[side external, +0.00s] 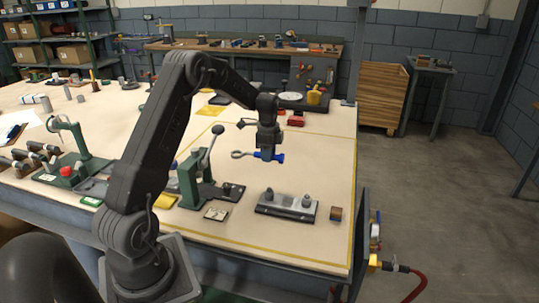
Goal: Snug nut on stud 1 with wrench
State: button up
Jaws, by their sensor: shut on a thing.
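My gripper (268,157) is shut on a wrench, above the table. The wrench has a blue handle (279,158) and a grey ring end (238,154) that points left. The split casing (287,204), a grey metal block on a dark base, lies on the table below and slightly right of my gripper. Two dark upright pieces stand on it, one at its left end (269,194) and one at its right (306,200). I cannot tell which is stud 1, or make out the nuts at this size. The wrench is apart from the casing.
A green lever press (193,180) stands left of the casing. A small brown block (335,214) lies to its right and a small plate (216,214) to its left. Red parts (296,119) lie behind my gripper. The table's front right corner is clear.

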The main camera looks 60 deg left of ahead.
grip_shut()
jog(key=s+d+f+m, duration=0.1)
jog(key=s+d+m, duration=0.2)
jog(key=d+m, duration=0.5)
jog(key=s+d+f+m, duration=0.1)
jog(key=s+d+m, duration=0.3)
jog(key=d, duration=0.7)
jog(key=shift+w+f+n, duration=0.4)
jog(key=shift+w+n, duration=0.55)
jog(key=shift+n, duration=0.05)
jog(key=shift+w+f+n, duration=0.4)
jog(key=shift+w+n, duration=0.6)
jog(key=shift+w+f+n, duration=0.4)
jog(key=shift+w+n, duration=0.55)
jog(key=shift+n, duration=0.05)
